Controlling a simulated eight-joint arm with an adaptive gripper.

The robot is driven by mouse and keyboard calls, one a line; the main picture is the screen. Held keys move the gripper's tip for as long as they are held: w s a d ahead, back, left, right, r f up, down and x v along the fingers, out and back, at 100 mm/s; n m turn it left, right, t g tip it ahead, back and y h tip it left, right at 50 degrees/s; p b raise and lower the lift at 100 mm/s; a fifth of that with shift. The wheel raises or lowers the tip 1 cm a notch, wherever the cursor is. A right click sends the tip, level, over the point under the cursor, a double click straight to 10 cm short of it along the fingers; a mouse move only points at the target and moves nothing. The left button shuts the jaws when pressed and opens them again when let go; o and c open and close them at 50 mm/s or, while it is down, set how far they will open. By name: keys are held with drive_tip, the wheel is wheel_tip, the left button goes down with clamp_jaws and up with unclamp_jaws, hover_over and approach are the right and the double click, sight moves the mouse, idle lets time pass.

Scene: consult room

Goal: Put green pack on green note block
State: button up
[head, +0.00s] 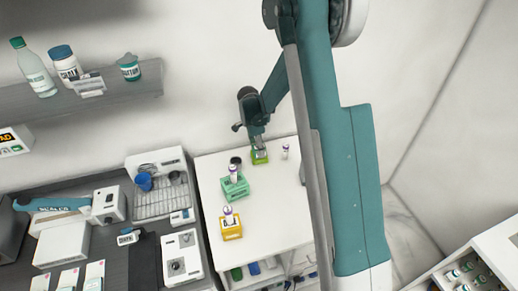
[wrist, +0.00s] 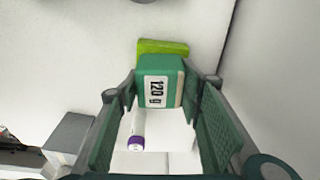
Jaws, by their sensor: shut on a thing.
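My gripper (head: 259,146) is low over the back of the white table in the head view. In the wrist view my gripper (wrist: 160,90) is shut on the green pack (wrist: 157,80), a dark green box with a white "120 g" label between the fingertips. The lime-green note block (wrist: 170,47) shows just past the pack in the wrist view. In the head view the note block (head: 260,158) lies right under the gripper, and the pack is mostly hidden there. I cannot tell whether pack and block touch.
On the white table (head: 272,210) stand a vial (head: 285,151), a green holder (head: 236,188) and a yellow holder (head: 231,231), each holder with a purple-capped vial. A small dark item (head: 236,161) is left of the gripper.

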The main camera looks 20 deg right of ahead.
sight(255, 147)
drive_tip(key=o, duration=0.9)
drive_tip(key=shift+r, duration=0.1)
drive_tip(key=r, duration=0.4)
drive_tip(key=a+r, duration=0.1)
drive_tip(key=r, duration=0.7)
drive_tip(key=shift+a, duration=0.4)
